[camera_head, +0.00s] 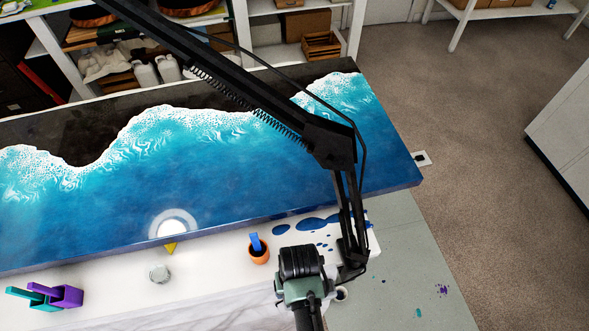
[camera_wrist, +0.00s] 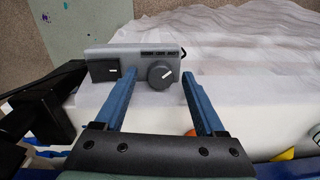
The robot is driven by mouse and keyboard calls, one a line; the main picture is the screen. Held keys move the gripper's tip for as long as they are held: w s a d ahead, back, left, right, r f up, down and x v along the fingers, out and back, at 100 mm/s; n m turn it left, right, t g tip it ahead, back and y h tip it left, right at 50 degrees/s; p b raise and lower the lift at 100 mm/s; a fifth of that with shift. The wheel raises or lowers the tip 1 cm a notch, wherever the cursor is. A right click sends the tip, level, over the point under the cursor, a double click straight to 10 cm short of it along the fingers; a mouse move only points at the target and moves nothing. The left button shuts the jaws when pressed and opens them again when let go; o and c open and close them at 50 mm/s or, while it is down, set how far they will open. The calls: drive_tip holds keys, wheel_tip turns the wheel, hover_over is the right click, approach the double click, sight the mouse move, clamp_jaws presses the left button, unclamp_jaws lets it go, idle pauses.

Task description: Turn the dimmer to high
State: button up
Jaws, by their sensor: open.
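The dimmer is a grey box (camera_wrist: 133,66) on the white draped surface, in the upper middle of the wrist view. It has a round dark knob (camera_wrist: 163,73) on its right part and a black square switch (camera_wrist: 104,71) on its left. The knob's white mark points to the right and slightly up. I cannot make out the dimmer in the head view.
A black spring lamp arm (camera_head: 240,82) crosses over the blue resin slab (camera_head: 230,160). An orange pot (camera_head: 259,254), a grey jar (camera_head: 159,273) and a purple container (camera_head: 68,296) stand along the front. A black part (camera_wrist: 45,105) is close to the left finger.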

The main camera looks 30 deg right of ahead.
clamp_jaws()
idle(0.4)
drive_tip(key=shift+m, duration=0.3)
drive_tip(key=m+p, duration=0.2)
drive_tip(key=m, duration=0.1)
drive_tip(key=shift+r+m+p, duration=0.15)
drive_tip(key=shift+m+p, duration=0.2)
drive_tip(key=shift+m, duration=0.05)
drive_tip(key=m+p, duration=0.2)
drive_tip(key=m, duration=0.3)
drive_tip(key=m+p, duration=0.1)
drive_tip(key=m, duration=0.4)
drive_tip(key=shift+m+p, duration=0.4)
drive_tip(key=shift+m+h+p, duration=0.3)
drive_tip(key=shift+m+p, duration=0.1)
drive_tip(key=shift+m, duration=1.9)
